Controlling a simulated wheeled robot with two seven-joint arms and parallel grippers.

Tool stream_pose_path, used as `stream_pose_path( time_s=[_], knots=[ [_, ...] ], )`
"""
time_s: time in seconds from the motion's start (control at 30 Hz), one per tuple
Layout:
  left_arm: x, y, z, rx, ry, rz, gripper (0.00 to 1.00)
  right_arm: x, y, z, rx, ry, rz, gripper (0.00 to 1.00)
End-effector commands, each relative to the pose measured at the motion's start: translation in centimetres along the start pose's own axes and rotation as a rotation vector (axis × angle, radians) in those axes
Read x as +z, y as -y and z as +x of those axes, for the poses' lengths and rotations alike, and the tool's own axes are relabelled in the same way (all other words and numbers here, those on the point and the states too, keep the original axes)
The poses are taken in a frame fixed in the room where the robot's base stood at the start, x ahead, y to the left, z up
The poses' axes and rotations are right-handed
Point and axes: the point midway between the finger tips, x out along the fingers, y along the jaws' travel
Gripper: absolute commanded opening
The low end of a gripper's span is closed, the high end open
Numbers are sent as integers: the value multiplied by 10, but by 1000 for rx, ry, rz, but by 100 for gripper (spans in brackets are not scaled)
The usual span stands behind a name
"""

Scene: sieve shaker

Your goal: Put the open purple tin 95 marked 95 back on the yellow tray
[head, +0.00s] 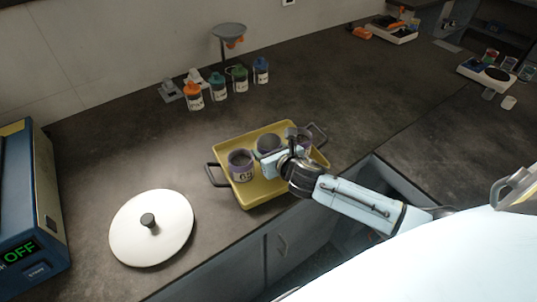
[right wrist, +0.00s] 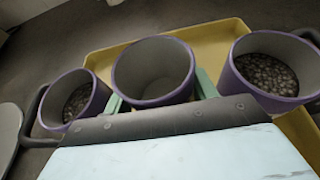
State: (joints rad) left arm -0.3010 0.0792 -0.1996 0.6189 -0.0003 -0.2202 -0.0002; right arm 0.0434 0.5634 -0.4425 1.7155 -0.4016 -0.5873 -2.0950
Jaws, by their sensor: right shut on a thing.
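The yellow tray (head: 262,195) stands on the dark counter with a black handle at each end. My right gripper (head: 274,153) is over the tray's middle, shut on a purple tin (head: 267,142). In the right wrist view this tin (right wrist: 154,72) sits between the green fingers, upright and open, with a bare grey inside. Its mark is hidden. I cannot tell whether its base touches the tray. A purple tin with a number label (head: 240,165) stands on the tray's left, and another purple tin (head: 304,140) on its right. Both hold dark grains. My left gripper is not in view.
A white round lid (head: 152,228) with a black knob lies left of the tray. A blue machine (head: 30,205) reading OFF stands at far left. Several small capped bottles (head: 213,84) stand behind the tray.

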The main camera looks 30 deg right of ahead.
Motion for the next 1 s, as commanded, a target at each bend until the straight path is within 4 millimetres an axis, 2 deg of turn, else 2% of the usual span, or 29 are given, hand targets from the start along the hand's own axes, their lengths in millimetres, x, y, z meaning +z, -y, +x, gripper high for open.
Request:
stream_pose_path(
  time_s=[0.07,0.4,0.43,0.5,0.83,1.0],
  knots=[
    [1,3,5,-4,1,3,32,-9,0,4,-1,0,1,31],
    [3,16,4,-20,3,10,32,-10,0,4,0,1,-1,31],
    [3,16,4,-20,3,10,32,-10,0,4,0,1,-1,59],
    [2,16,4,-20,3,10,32,-10,0,4,0,1,-1,66],
    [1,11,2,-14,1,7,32,-6,0,2,0,1,-1,66],
    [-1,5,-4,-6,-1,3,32,-7,0,-23,1,-2,-4,66]
  ],
)
